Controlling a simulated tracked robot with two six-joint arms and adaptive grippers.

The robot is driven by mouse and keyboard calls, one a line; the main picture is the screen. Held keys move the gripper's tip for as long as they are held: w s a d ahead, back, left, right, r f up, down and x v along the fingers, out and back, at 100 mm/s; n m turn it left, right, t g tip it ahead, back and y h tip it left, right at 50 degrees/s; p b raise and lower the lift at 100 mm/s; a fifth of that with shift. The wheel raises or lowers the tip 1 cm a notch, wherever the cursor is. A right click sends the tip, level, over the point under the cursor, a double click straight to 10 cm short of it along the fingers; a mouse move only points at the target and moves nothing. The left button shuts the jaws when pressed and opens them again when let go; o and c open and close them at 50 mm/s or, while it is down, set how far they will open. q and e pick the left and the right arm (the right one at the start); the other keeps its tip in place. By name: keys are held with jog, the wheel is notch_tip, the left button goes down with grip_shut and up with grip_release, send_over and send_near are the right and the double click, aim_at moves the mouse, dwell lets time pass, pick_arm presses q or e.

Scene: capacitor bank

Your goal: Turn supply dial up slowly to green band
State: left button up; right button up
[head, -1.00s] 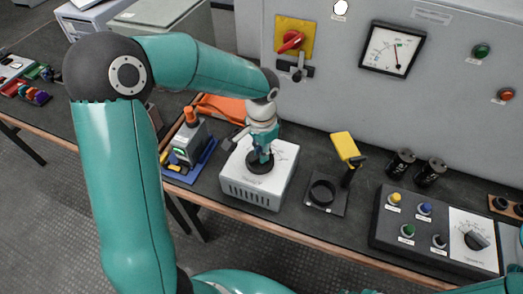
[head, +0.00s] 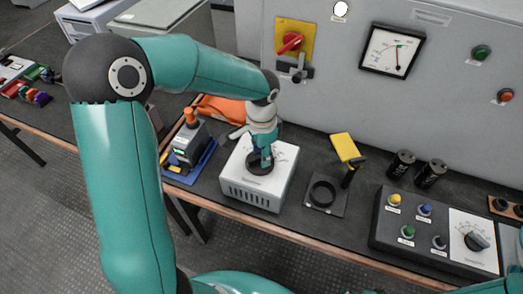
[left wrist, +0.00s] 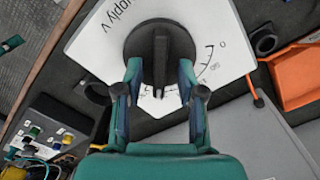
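The supply dial (head: 261,167) is a black round knob on top of a white box (head: 255,196) on the bench. My left gripper (left wrist: 160,72) points down at the dial, with one finger on each side of the bar. Gaps show between the fingers and the bar, so it looks open. In the head view it (head: 265,157) is over the dial. The panel meter (head: 392,50) has a near-upright needle; its exact reading is too small to tell. My right gripper is out of view.
A blue-based device (head: 188,146) stands left of the white box, with an orange item (head: 222,108) behind. A control box (head: 440,232) with buttons and another knob stands farther right.

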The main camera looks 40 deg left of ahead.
pick_arm(q)
jog(key=shift+r, duration=0.15)
notch_tip(320, 180, up, 12)
jog(key=shift+f, duration=0.2)
dwell(4.5)
